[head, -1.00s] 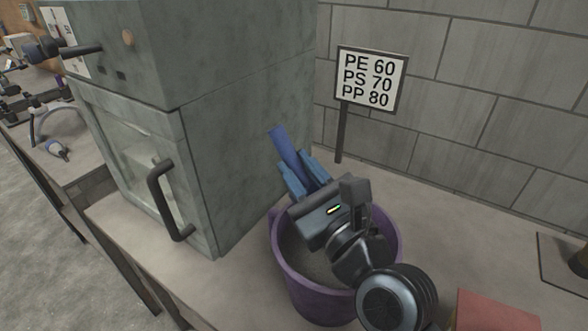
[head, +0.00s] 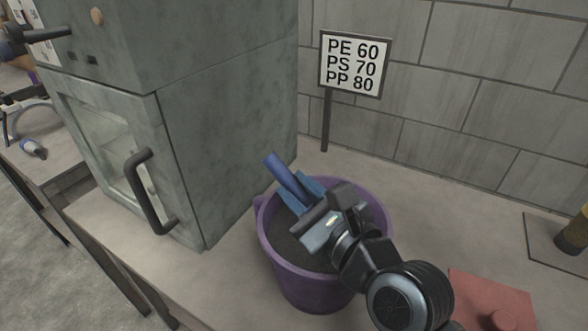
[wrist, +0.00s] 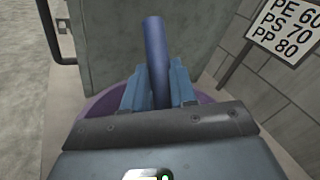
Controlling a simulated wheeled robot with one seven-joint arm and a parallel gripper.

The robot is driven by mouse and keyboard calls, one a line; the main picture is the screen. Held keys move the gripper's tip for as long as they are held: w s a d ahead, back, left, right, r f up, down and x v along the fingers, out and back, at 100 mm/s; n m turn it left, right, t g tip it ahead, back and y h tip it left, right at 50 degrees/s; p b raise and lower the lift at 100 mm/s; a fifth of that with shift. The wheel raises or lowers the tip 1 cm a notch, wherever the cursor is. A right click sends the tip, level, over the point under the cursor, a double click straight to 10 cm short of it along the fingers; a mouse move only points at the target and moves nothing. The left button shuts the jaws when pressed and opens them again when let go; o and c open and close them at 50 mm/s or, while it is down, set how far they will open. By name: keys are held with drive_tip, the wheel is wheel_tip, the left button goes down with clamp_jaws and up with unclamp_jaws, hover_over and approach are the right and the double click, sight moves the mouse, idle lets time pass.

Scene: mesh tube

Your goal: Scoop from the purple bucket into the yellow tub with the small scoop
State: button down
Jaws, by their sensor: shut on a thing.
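The purple bucket (head: 308,285) stands on the bench and holds dark grey granular material (head: 290,240). My gripper (head: 304,190) is over the bucket's opening, its blue fingers shut on a blue handle (head: 280,170), which looks like the small scoop's. The handle sticks up past the fingers, tilted to the left; it also shows upright in the wrist view (wrist: 155,50). The scoop's lower end is hidden behind my gripper, so I cannot tell whether it touches the material. The bucket's rim (wrist: 95,105) shows behind the fingers in the wrist view. No yellow tub is in view.
A grey-green oven-like cabinet (head: 220,130) with a black handle (head: 150,190) stands close left of the bucket. A sign (head: 354,65) on a post stands behind, near the block wall. A red object (head: 490,300) lies right of my arm. Bare bench shows behind the bucket.

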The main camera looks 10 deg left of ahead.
sight(263, 150)
drive_tip(key=p, duration=0.1)
drive_tip(key=g+h+p, duration=0.1)
drive_tip(key=shift+s+d+r+n+p, duration=0.1)
drive_tip(key=shift+d+r+n+p, duration=0.05)
drive_tip(key=shift+d+n+p, duration=0.25)
drive_tip(key=p, duration=0.1)
drive_tip(key=r+p, duration=0.1)
drive_tip(key=shift+a+r+g+p, duration=0.1)
drive_tip(key=shift+a+g+p, duration=0.2)
drive_tip(key=shift+w+a+r+h, duration=0.2)
drive_tip(key=shift+a+r+h, duration=0.1)
drive_tip(key=shift+r+h, duration=0.15)
drive_tip(key=a+r+g+h, duration=0.1)
drive_tip(key=w+a+r+n+h, duration=0.1)
drive_tip(key=a, duration=0.1)
drive_tip(key=a+r+g+h, duration=0.1)
drive_tip(key=shift+w+a+r+n+g+h, duration=0.25)
drive_tip(key=shift+w+a+n+g, duration=0.05)
drive_tip(key=shift+w+a+n, duration=0.1)
drive_tip(key=shift+w+a+r, duration=0.15)
drive_tip(key=shift+a+r, duration=0.25)
drive_tip(key=shift+r, duration=0.4)
drive_tip(key=shift+w+a+r, duration=0.1)
drive_tip(key=shift+a+r, duration=0.25)
drive_tip(key=shift+r, duration=0.4)
drive_tip(key=shift+s, duration=0.1)
